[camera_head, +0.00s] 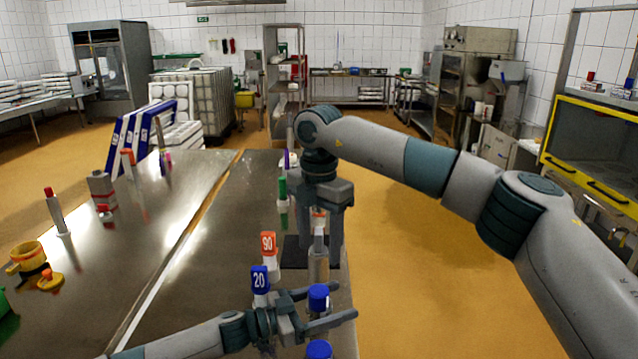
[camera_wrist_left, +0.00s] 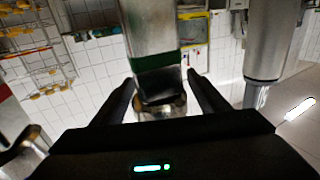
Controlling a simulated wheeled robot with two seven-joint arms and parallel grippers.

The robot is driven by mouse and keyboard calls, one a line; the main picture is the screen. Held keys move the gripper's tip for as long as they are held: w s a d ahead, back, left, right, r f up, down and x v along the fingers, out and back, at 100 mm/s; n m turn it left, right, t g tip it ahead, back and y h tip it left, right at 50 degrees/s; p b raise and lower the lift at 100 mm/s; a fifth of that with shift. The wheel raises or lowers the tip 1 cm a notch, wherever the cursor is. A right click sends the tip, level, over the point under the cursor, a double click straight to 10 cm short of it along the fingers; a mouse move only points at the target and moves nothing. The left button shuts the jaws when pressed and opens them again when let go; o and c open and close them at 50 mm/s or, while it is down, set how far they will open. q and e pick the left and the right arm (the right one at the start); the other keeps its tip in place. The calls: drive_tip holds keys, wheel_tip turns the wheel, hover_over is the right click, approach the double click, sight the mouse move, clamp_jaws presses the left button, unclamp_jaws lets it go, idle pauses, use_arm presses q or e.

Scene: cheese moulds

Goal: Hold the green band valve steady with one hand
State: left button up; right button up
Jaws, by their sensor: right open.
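The green band valve (camera_wrist_left: 158,60) is a metal cylinder with a green band, upright in the left wrist view. My left gripper (camera_wrist_left: 160,82) has one finger on each side of it, close to its sides; I cannot tell whether they touch. In the head view my left gripper (camera_head: 330,303) is at the table's near right edge, its fingers apart around a blue-capped piece (camera_head: 318,293); no green band shows there. My right gripper (camera_head: 322,240) points down, open, its fingers either side of a metal cylinder (camera_head: 318,265) with an orange-and-white top.
A blue cap marked 20 (camera_head: 260,281) and an orange cap marked 90 (camera_head: 268,243) stand just left of the grippers. A green-handled piece (camera_head: 283,188) stands behind. Another blue cap (camera_head: 319,349) is in front. The steel table (camera_head: 150,250) is mostly clear in its middle.

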use_arm(q)
drive_tip(key=v, duration=1.2)
idle(0.4)
